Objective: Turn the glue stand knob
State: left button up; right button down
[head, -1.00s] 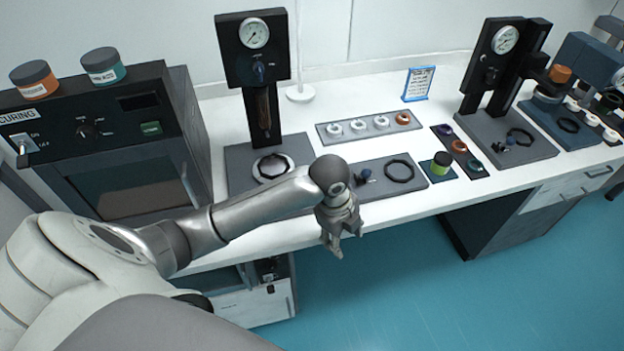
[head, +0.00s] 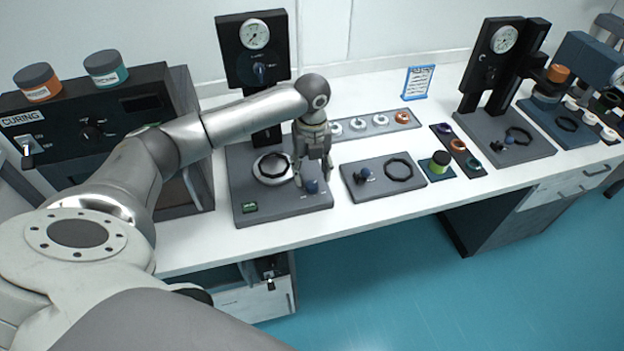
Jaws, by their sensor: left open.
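My left arm hides part of the upright. My right gripper is out of view.
A grey plate (head: 385,202) with a blue knob and black ring lies right of the base. A tray (head: 348,140) of rings is behind it. A similar gauge stand (head: 507,70) is farther right. A black curing oven (head: 150,90) stands at left.

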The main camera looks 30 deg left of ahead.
aim_at(312, 184)
pick_arm(q)
jog(key=shift+f+p, duration=0.3)
jog(key=shift+f, duration=2.1)
jog(key=c, duration=1)
